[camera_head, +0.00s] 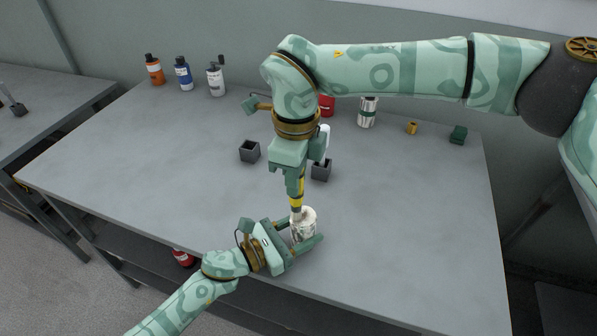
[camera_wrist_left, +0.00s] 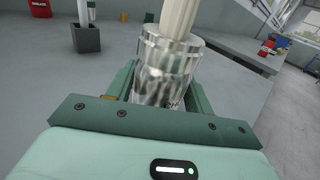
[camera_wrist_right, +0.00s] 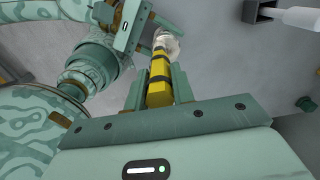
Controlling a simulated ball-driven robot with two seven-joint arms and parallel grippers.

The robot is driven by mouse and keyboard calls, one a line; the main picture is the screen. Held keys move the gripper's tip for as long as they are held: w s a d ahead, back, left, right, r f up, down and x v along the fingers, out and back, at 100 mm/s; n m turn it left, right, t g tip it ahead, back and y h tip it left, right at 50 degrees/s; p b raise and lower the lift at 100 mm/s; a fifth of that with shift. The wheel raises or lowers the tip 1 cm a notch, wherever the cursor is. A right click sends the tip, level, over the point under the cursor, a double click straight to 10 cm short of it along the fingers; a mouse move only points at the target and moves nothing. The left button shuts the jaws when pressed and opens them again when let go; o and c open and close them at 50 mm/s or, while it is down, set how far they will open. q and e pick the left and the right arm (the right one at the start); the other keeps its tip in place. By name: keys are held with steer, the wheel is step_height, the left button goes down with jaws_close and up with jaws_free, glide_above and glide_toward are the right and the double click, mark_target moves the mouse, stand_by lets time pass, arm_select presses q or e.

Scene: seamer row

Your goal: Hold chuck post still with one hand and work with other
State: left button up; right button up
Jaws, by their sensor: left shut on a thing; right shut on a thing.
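The chuck post (camera_head: 304,228), a shiny mottled metal cylinder, stands upright near the table's front edge. My left gripper (camera_head: 302,234) is shut around it from the front left; the post also shows between its fingers in the left wrist view (camera_wrist_left: 165,72). My right gripper (camera_head: 297,184) points down from above and is shut on a yellow-and-black tool (camera_wrist_right: 158,82). The tool's lower end is at the top of the post; I cannot tell how far it goes in. A pale faceted shaft (camera_wrist_left: 178,18) rises from the post's top in the left wrist view.
Two dark square holders (camera_head: 250,152) (camera_head: 320,172) stand mid-table; the right one has a white tool (camera_head: 326,143) in it. Bottles (camera_head: 184,75) line the back left. The table's right side is clear.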

steer(key=shift+a, duration=0.1)
steer(key=shift+d, duration=0.2)
steer(key=shift+w+a, duration=0.15)
steer(key=shift+a, duration=0.1)
steer(key=shift+w+d, duration=0.15)
steer(key=shift+d, duration=0.75)
stand_by(6.3)
